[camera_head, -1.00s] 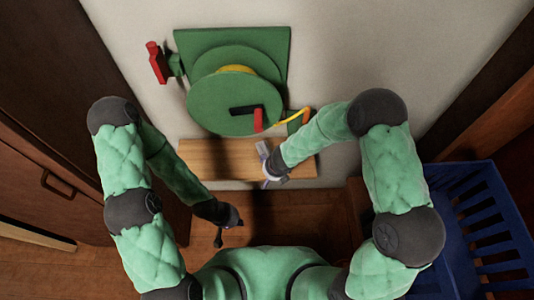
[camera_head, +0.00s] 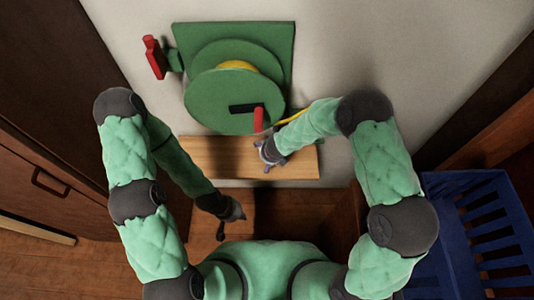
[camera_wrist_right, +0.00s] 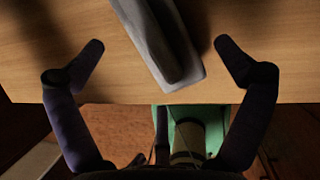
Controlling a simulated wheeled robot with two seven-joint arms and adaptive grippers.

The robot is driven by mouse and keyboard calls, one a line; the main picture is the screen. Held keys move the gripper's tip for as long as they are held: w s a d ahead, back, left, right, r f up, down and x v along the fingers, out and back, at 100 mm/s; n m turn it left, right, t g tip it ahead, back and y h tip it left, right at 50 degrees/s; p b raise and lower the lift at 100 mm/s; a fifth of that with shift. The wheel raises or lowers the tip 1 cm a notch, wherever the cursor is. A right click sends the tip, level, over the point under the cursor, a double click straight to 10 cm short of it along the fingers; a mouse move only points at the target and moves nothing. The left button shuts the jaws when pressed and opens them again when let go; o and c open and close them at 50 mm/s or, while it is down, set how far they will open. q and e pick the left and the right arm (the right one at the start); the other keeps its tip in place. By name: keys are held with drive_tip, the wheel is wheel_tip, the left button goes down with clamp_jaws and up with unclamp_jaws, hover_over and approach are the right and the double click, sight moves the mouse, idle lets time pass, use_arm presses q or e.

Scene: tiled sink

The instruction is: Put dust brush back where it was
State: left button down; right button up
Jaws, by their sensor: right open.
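The dust brush, a grey, elongated thing (camera_wrist_right: 165,45), lies on the wooden shelf (camera_wrist_right: 60,25) in the right wrist view, its near end close to the shelf's edge. My right gripper (camera_wrist_right: 158,44) is open, with one finger on either side of the brush and gaps between.
A green hose reel (camera_head: 235,100) with a red handle is on the wall just above the shelf. A blue slatted crate (camera_head: 490,225) stands at the right. Wooden cabinet doors (camera_head: 45,175) are at the left. The shelf's right end is clear.

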drive_tip(key=shift+b+x, duration=0.4)
drive_tip(key=shift+x, duration=0.8)
drive_tip(key=c, duration=1.4)
drive_tip(key=shift+c, duration=0.2)
drive_tip(key=shift+r, duration=0.15)
